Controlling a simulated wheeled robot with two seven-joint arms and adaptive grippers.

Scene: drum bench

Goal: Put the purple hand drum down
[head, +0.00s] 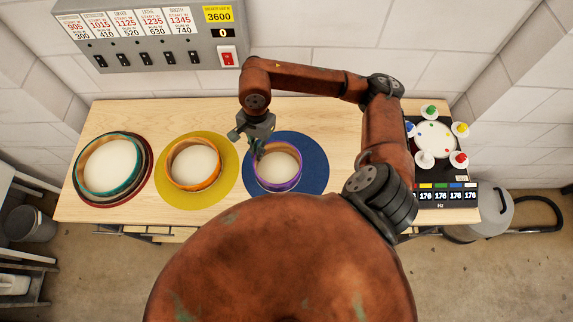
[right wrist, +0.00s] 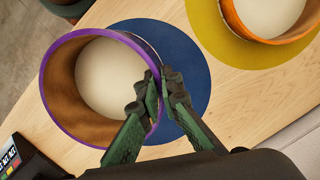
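The purple hand drum (head: 295,180) has a purple rim, a pale skin and a brown inner wall, which shows in the right wrist view (right wrist: 63,73). In the head view it is over the left part of the round blue mat (head: 315,153). My right gripper (head: 257,149) is at the drum's upper left rim. In the right wrist view its green fingers (right wrist: 160,90) lie on both sides of the rim, closed on the wall. Whether the drum's underside touches the mat cannot be told. My left gripper is not in view.
An orange drum (head: 219,174) sits on a yellow mat (head: 230,158) to the left, close by. A black unit with coloured pots (head: 435,140) stands at the bench's right. A grey switch panel (head: 180,60) is behind.

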